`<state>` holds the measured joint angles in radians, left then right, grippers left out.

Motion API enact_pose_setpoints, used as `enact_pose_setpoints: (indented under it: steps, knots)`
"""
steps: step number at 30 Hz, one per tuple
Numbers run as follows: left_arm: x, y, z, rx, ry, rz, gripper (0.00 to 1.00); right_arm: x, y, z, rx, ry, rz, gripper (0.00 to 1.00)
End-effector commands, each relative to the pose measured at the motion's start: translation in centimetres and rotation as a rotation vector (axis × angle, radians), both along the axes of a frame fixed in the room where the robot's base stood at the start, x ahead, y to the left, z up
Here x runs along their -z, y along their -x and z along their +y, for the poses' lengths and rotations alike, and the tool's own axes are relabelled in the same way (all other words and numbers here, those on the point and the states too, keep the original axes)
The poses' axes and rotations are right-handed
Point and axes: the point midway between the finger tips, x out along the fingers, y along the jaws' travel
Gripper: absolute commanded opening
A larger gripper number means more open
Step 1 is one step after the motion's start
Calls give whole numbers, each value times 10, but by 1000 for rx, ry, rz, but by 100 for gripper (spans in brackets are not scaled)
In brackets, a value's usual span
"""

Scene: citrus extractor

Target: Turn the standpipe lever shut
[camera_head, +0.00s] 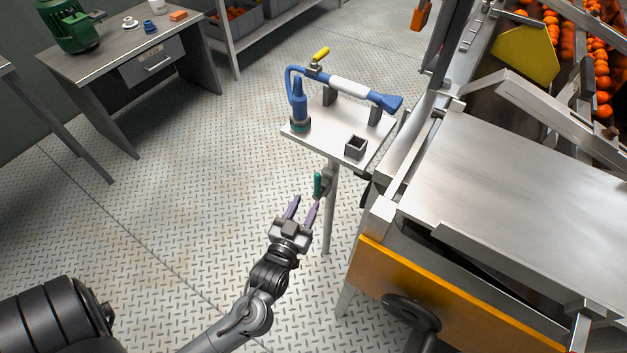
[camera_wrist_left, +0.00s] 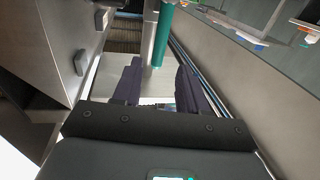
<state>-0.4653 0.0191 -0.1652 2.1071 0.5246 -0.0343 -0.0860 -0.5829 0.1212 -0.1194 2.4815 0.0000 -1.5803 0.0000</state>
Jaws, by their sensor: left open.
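The green lever (camera_head: 318,185) stands roughly upright beside the metal post (camera_head: 330,215) under the small table. My left gripper (camera_head: 305,202) is open and empty just short of the lever, its purple fingertips pointing at it. In the left wrist view the green lever (camera_wrist_left: 162,38) shows beyond the fingertips and between the lines of the two fingers (camera_wrist_left: 158,72). I cannot tell any contact between them. A second lever, yellow (camera_head: 320,54), sits on the blue and white hose nozzle (camera_head: 347,87) above the table. My right gripper is in neither view.
The small table (camera_head: 320,148) carries a blue bottle (camera_head: 299,110) and a dark square cup (camera_head: 356,147). The steel extractor with an orange panel (camera_head: 430,300) stands close on the right. A desk (camera_head: 110,62) is at the back left. The floor left of the post is open.

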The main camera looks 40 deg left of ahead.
Motion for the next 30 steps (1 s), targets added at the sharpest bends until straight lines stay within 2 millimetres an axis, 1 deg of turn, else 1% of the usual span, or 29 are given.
enact_pose_setpoints:
  steps: [1, 9, 15, 21, 30]
  knots:
    - [2, -7, 3, 0, -1, -4, 42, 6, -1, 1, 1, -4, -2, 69]
    - [3, -49, 18, 2, -1, -4, 42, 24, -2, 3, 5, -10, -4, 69]
    - [2, -72, 28, 2, -2, -2, 42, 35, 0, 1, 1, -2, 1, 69]
    - [1, -84, 32, 2, 0, 0, 42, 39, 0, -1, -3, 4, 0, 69]
    - [0, -85, 33, 2, 0, 1, 42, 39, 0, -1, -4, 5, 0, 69]
